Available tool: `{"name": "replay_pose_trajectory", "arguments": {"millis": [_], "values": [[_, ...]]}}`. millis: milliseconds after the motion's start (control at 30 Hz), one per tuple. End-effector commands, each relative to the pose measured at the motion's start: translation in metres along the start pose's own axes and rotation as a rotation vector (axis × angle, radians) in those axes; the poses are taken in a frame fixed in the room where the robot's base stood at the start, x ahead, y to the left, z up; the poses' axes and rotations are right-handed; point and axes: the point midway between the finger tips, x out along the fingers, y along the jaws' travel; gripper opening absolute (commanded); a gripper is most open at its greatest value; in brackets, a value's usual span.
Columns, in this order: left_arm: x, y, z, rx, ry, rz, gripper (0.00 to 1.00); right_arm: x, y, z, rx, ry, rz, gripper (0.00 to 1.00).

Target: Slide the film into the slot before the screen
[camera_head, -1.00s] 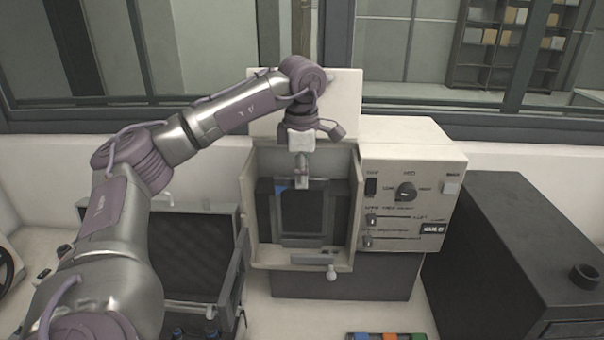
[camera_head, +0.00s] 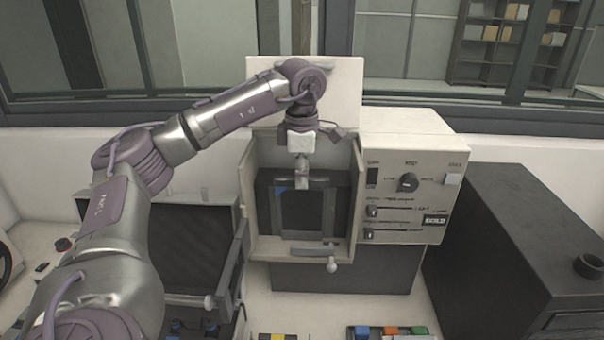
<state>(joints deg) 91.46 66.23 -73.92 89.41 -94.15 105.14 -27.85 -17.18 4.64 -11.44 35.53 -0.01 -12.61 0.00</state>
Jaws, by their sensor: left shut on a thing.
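The press (camera_head: 412,150) is a cream machine with an open-fronted bay and a control panel on its right. My left gripper (camera_head: 301,182) hangs pointing down in front of the bay, shut on the top of the film. The film (camera_head: 303,213) is a dark upright sheet with a blue mark (camera_head: 282,188) near its top left. It stands in front of the dark screen (camera_head: 338,210), which shows beside it. The film's lower edge is close to the cream ledge (camera_head: 290,249); I cannot tell whether it is inside the slot. My right gripper is out of view.
A lever with a round knob (camera_head: 332,266) sticks out below the bay. A dark open case (camera_head: 195,250) stands at the left and a black box (camera_head: 520,240) at the right. Coloured blocks (camera_head: 391,331) lie at the front edge. White bench shows between them.

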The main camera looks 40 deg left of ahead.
Motion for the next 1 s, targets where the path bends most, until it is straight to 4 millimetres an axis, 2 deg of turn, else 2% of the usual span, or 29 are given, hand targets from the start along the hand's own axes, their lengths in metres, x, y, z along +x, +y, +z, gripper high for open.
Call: {"name": "replay_pose_trajectory", "arguments": {"millis": [100, 333, 367, 533, 833, 1000], "values": [[0.009, -0.001, 0.000, 0.000, 0.000, 0.000, 0.00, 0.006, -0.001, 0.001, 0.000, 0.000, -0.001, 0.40], [0.009, -0.001, 0.000, 0.000, 0.000, 0.001, 0.00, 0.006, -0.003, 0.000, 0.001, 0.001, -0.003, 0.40], [0.008, -0.001, 0.000, 0.000, 0.000, 0.001, 0.17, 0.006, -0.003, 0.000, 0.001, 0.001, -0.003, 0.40], [0.008, -0.001, 0.000, 0.000, 0.000, 0.001, 0.45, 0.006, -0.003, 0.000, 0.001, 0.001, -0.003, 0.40], [0.008, -0.001, 0.000, 0.000, 0.000, 0.001, 0.45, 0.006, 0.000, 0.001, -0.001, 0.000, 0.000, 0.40], [-0.008, 0.000, 0.001, 0.000, -0.003, 0.002, 0.45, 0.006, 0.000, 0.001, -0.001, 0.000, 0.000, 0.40]]}}
